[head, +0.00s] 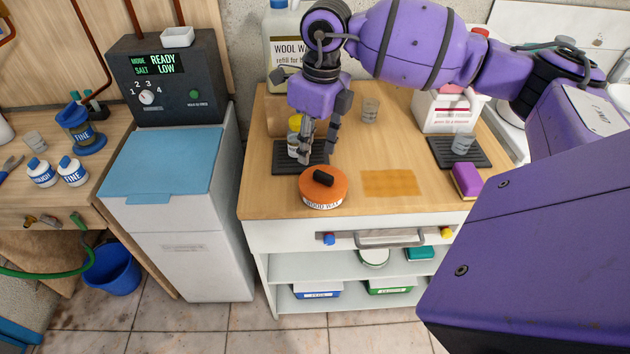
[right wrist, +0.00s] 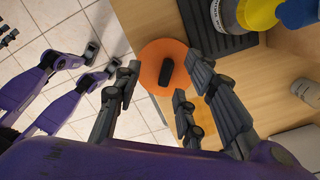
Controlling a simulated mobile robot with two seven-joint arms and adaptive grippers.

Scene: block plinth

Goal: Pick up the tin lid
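The tin lid (head: 318,181) is orange with a black bar handle and sits on the round tin marked WOOD WAX (head: 322,204), near the front edge of the wooden worktop. In the right wrist view the lid (right wrist: 152,58) shows beyond and between my fingers, its handle clear of them. My right gripper (head: 318,150) is open and empty, pointing down just above and behind the lid, in front of the yellow-capped jar. The tin's body is hidden under the lid in the right wrist view. My left gripper is not in the head view.
A dark ribbed mat (head: 284,160) with the yellow-capped jar (head: 294,138) lies behind the tin. An orange-brown patch (head: 390,184) and a purple block (head: 466,181) are to the right. A large WOOL WASH bottle (head: 284,45) stands at the back.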

